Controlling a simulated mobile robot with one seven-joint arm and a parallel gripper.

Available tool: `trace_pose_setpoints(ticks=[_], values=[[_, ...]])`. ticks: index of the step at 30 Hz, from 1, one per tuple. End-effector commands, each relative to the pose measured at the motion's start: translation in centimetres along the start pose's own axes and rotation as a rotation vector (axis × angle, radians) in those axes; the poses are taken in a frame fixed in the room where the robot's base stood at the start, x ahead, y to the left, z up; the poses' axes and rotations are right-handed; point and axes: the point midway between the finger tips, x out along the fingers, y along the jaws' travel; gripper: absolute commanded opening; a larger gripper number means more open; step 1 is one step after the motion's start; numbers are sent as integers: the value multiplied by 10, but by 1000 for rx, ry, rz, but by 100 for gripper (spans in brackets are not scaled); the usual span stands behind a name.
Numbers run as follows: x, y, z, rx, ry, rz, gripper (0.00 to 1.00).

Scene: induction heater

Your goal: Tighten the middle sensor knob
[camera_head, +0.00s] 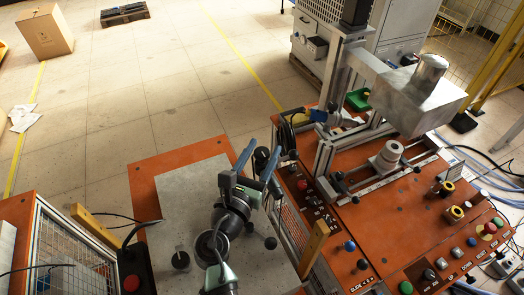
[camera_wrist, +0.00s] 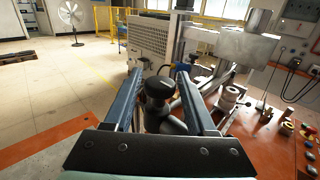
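A black rounded knob (camera_head: 262,155) stands between the blue fingers of my gripper (camera_head: 262,147); I take it to be the middle sensor knob, though its label cannot be read. In the wrist view the knob (camera_wrist: 158,88) shows upright on a dark stem, between the fingers of my gripper (camera_wrist: 158,74). The fingers are spread wide, with a visible gap on each side of the knob. Neither finger visibly touches it. The lower part of its mount is hidden behind the gripper body.
To the right is the orange heater bench (camera_head: 355,215) with buttons, a stacked cylinder (camera_head: 388,155) and a metal head unit (camera_head: 415,95). A red-button box (camera_head: 131,270) is at lower left. Open floor lies behind.

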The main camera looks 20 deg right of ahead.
Motion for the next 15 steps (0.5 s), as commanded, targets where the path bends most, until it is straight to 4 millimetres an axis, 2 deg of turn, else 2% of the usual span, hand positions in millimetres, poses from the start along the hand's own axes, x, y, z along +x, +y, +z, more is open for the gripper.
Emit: trace_pose_setpoints(ticks=[1, 2, 11, 15], values=[[0, 0, 0, 0, 0, 0, 68], [0, 0, 0, 0, 0, 0, 72], [-1, 0, 0, 0, 0, 1, 72], [-12, 1, -1, 1, -1, 3, 72]])
